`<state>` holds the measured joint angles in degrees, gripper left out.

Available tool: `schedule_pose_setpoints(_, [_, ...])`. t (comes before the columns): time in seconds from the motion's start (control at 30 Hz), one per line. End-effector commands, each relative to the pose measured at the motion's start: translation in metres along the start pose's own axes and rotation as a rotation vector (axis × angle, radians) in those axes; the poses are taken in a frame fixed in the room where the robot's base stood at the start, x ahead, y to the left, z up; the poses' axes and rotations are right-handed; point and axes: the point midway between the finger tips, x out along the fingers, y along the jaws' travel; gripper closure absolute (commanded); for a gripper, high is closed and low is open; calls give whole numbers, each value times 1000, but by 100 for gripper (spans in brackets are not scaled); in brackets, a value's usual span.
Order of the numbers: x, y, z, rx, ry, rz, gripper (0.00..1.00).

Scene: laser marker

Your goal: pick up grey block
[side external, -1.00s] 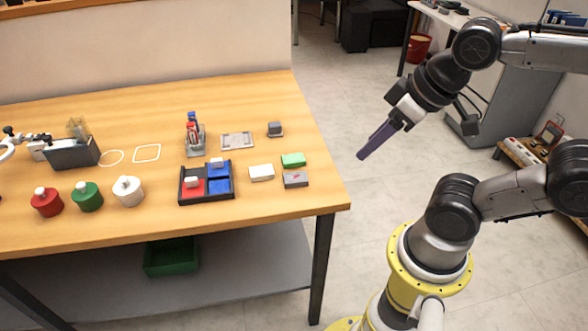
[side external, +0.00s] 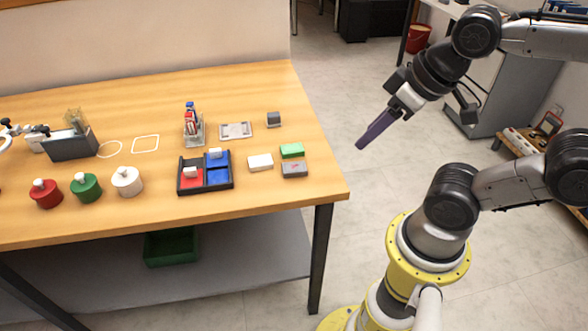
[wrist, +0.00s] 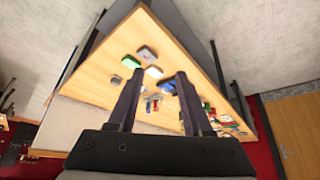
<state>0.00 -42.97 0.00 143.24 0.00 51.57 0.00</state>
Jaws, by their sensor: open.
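Two grey blocks are on the wooden table (side external: 60,235). A small dark grey block (side external: 274,119) stands alone near the back right; it also shows in the wrist view (wrist: 116,79). A flatter grey block with a small red mark (side external: 294,170) lies near the right edge, in front of a green block (side external: 292,150). My gripper (side external: 362,146) is in the air beyond the table's right edge, apart from both blocks. In the wrist view my gripper (wrist: 160,72) has its two dark fingers spread, with nothing held between them.
A white block (side external: 260,162) lies left of the green one. A black tray (side external: 206,191) with red and blue compartments, a grey plate (side external: 236,130) and a marker holder (side external: 194,131) stand further left. Red, green and white round containers line the front left.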

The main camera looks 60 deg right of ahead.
Motion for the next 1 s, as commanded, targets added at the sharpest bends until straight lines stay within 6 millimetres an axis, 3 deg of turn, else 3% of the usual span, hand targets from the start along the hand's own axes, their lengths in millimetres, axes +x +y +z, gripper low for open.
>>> schedule_pose_setpoints(0.47, [0, 0, 0, 0, 0, 0, 50])
schedule_pose_setpoints(0.5, [0, 0, 0, 0, 0, 0, 48])
schedule_pose_setpoints(0.7, [0, 0, 0, 0, 0, 0, 15])
schedule_pose_setpoints(1.0, [0, 0, 0, -11, 0, 0, 15])
